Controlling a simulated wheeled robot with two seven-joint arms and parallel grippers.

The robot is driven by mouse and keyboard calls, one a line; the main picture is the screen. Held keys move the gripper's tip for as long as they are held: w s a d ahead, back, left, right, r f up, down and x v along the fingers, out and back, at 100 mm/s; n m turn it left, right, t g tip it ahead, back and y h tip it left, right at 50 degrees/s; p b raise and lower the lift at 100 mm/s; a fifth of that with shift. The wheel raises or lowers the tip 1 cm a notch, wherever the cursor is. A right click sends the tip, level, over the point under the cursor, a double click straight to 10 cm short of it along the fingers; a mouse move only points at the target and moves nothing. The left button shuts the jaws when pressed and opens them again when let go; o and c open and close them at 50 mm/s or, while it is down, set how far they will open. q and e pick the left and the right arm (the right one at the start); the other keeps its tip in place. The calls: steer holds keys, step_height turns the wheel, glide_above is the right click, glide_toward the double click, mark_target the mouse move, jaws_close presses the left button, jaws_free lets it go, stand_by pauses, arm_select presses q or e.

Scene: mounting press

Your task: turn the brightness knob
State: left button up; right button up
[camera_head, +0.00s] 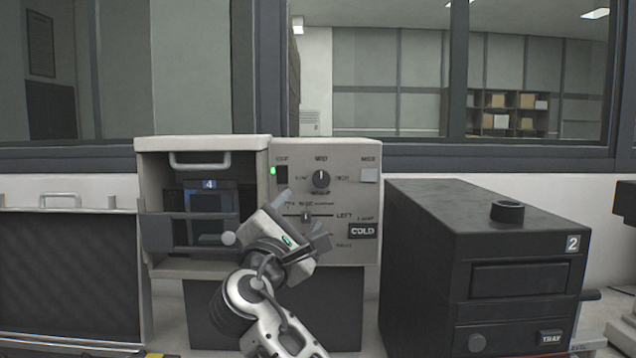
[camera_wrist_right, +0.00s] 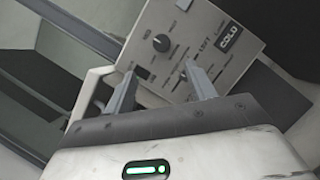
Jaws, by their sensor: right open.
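The round black knob (camera_head: 321,179) is on the upper part of the pale control panel, with a light pointer line and small labels around it. It also shows in the right wrist view (camera_wrist_right: 161,42). I cannot read a brightness label for certain. My right gripper (camera_head: 306,214) is in front of the panel, below the knob, and covers its lower left part. In the right wrist view its two fingers (camera_wrist_right: 160,72) are apart with nothing between them, and the knob lies beyond their tips. My left gripper is not in view.
A slider (camera_head: 306,216) sits below the knob, near the fingers. A black switch (camera_head: 282,175), a green light (camera_head: 273,171) and a "COLD" display (camera_head: 363,231) share the panel. An open-fronted chamber (camera_head: 202,142) adjoins it on the left; a black box (camera_head: 420,250) marked 2 stands right.

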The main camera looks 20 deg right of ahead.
mark_target(322, 180)
steer(key=x, duration=1.3)
steer(key=shift+w+d+f, duration=0.15)
steer(key=shift+w+d, duration=0.05)
steer(key=shift+w, duration=0.2)
steer(key=c, duration=1)
